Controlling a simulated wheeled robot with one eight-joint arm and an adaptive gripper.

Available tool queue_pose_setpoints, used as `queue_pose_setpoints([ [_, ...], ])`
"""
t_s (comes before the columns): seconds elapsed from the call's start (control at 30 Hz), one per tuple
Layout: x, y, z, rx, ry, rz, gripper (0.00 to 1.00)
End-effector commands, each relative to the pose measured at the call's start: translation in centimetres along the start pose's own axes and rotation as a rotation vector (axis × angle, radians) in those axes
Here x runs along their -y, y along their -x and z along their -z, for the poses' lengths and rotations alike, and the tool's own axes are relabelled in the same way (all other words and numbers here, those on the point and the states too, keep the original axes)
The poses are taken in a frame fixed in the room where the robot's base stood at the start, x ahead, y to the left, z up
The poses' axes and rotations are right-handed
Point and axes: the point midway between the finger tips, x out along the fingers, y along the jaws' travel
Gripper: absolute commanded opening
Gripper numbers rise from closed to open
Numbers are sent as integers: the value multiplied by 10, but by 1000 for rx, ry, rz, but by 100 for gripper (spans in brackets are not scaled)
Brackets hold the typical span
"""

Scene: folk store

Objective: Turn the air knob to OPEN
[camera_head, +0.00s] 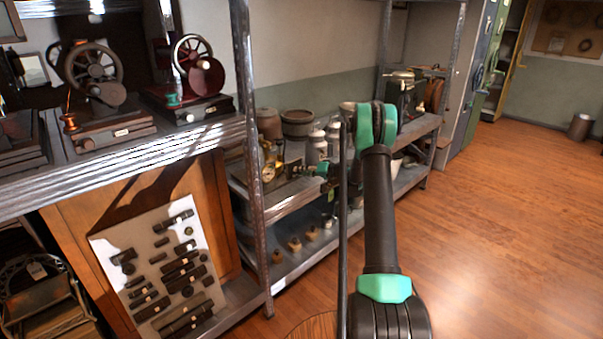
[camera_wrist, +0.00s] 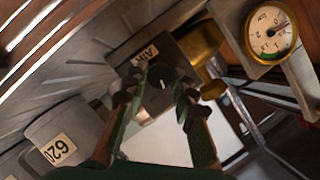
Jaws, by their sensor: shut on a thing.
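The air knob (camera_wrist: 160,76) is a dark round knob with a short pale mark on its face. It sits on a dark grey block under a tag (camera_wrist: 146,54) reading "AIR". In the wrist view the two fingers of my gripper (camera_wrist: 158,100) lie on either side of the knob and are shut on it. In the head view my gripper (camera_head: 326,170) reaches to the left toward the gauge device on the shelf; the knob itself is too small or hidden there. No OPEN marking is readable.
A brass-rimmed gauge (camera_wrist: 270,30) is close to the right of the knob; it also shows in the head view (camera_head: 268,173). A grey part tagged "620" (camera_wrist: 58,148) is at lower left. Metal canisters (camera_head: 317,147) stand behind my gripper. A shelf post (camera_head: 250,150) rises to the left. The wooden floor (camera_head: 500,220) at right is clear.

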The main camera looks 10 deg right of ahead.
Motion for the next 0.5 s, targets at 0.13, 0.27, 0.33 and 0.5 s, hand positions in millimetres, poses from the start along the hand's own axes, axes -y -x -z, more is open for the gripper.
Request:
queue_pose_setpoints([
  [0.13,-3,1,0,5,-125,52,0],
  [0.27,-4,1,0,10,-229,96,0],
  [0.33,-4,1,0,11,-279,116,0],
  [0.5,-5,0,0,17,-381,161,0],
])
